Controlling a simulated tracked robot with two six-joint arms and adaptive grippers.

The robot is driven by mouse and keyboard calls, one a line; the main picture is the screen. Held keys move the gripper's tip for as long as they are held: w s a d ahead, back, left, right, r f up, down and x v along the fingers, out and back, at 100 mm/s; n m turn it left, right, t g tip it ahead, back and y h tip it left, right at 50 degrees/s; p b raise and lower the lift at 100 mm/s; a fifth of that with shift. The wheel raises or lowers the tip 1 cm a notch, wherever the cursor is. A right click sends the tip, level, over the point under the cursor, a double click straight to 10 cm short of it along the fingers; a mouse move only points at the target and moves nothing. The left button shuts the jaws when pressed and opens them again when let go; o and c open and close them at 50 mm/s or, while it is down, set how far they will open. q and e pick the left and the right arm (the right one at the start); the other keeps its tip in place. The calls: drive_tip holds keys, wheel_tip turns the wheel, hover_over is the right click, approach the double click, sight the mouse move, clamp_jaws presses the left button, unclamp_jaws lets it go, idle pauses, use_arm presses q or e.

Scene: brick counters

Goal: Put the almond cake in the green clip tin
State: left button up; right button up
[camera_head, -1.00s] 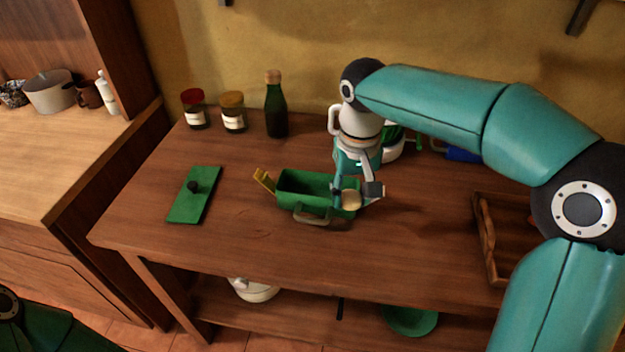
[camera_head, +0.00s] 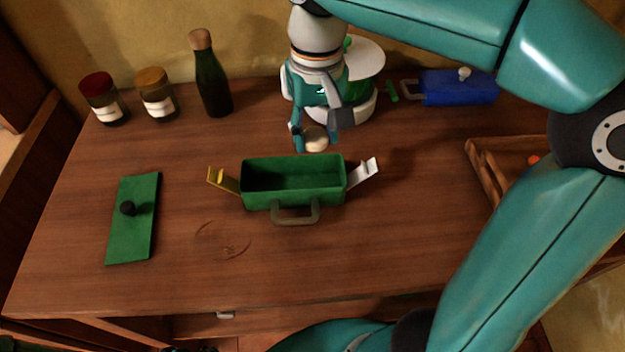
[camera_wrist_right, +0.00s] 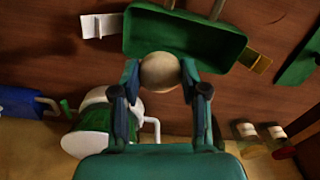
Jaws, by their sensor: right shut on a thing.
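The green clip tin (camera_head: 294,198) stands lidless on the wooden counter, its inside empty. Its yellow clip (camera_head: 222,181) and white clip (camera_head: 364,173) are swung out at the two ends. My right gripper (camera_head: 317,140) is shut on the pale round almond cake (camera_head: 315,138), just behind the tin's back rim in the head view. In the right wrist view the cake (camera_wrist_right: 160,71) sits between the fingertips and overlaps the edge of the tin (camera_wrist_right: 190,38). A green lid with a black knob (camera_head: 133,217) lies to the left. My left gripper does not show.
A green bottle (camera_head: 212,82) and two jars (camera_head: 156,95) stand at the back left. A white and green appliance (camera_head: 360,85) is behind my right gripper, with a blue box (camera_head: 458,87) beside it. A wooden tray (camera_head: 487,172) is at the right. The front counter is clear.

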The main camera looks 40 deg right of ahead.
drive_tip(key=b, duration=0.1)
hover_over(316, 182)
drive_tip(key=s+a, duration=0.1)
drive_tip(key=f, duration=0.9)
drive_tip(key=shift+s+a, duration=0.15)
drive_tip(key=shift+s, duration=0.05)
drive_tip(key=shift+s+f+b, duration=0.1)
drive_tip(key=shift+f+b, duration=0.4)
drive_tip(key=shift+f, duration=1.55)
drive_tip(key=shift+f, duration=0.1)
drive_tip(key=o, duration=0.5)
drive_tip(key=shift+o, duration=0.8)
